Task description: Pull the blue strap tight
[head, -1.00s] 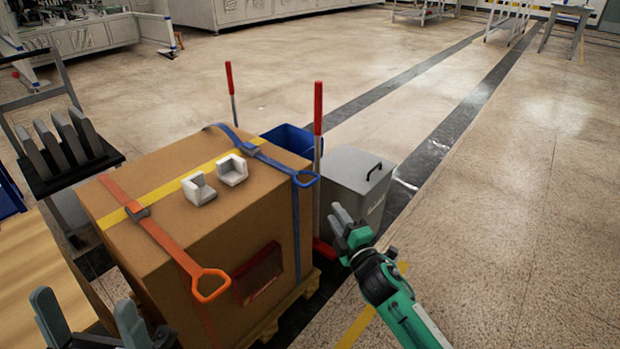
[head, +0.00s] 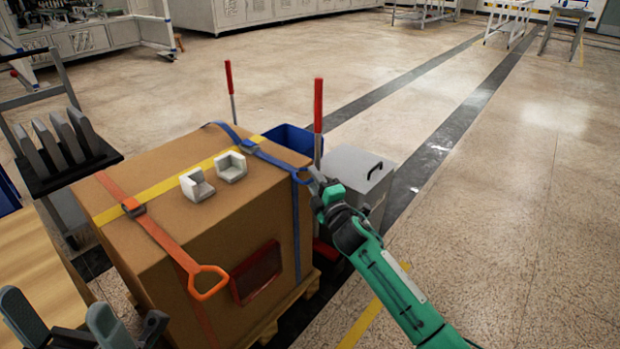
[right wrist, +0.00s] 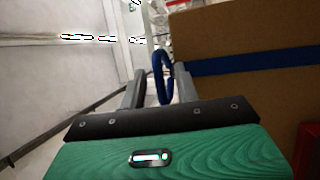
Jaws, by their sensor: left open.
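The blue strap (head: 297,232) runs over the top of the large cardboard box (head: 180,250) through a dark buckle (head: 250,147) and down its right side. It also shows as a band across the box in the right wrist view (right wrist: 260,61). Its blue loop handle (right wrist: 162,76) lies between the fingers of my right gripper (right wrist: 160,88), with gaps beside it. My right gripper (head: 320,187) is open at the box's upper right corner and partly hides the handle in the head view. My left gripper (head: 62,318) is open and empty at the lower left.
An orange strap (head: 160,235) with a loop handle crosses the box. Two white corner pieces (head: 230,167) sit on top, near a yellow band. Floor at right is clear.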

